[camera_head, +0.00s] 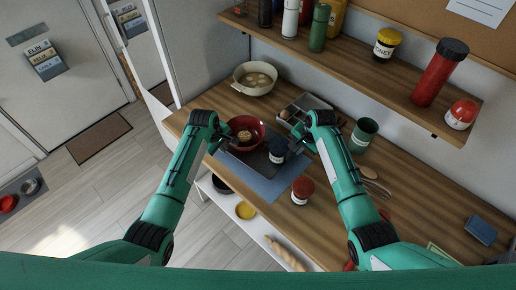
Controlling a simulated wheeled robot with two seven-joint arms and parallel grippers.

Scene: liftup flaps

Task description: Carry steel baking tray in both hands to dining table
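The dark steel baking tray (252,161) lies on or just above a blue mat (272,187) on the wooden counter. A red bowl (261,130) with something tan in it and a dark jar with a pale label (277,151) stand on the tray. My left gripper (222,141) is at the tray's left end, beside the bowl. My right gripper (296,146) is at its right end, beside the jar. The fingers are small and partly hidden, so their grip on the tray is unclear. I cannot identify a separate dining table.
A cream pot (255,79), a grey divided box (300,108), a green cup (364,134) and a red-lidded jar (302,190) stand around the tray on the counter (420,215). A shelf (370,62) with bottles overhangs the back. Floor (105,185) is open at left.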

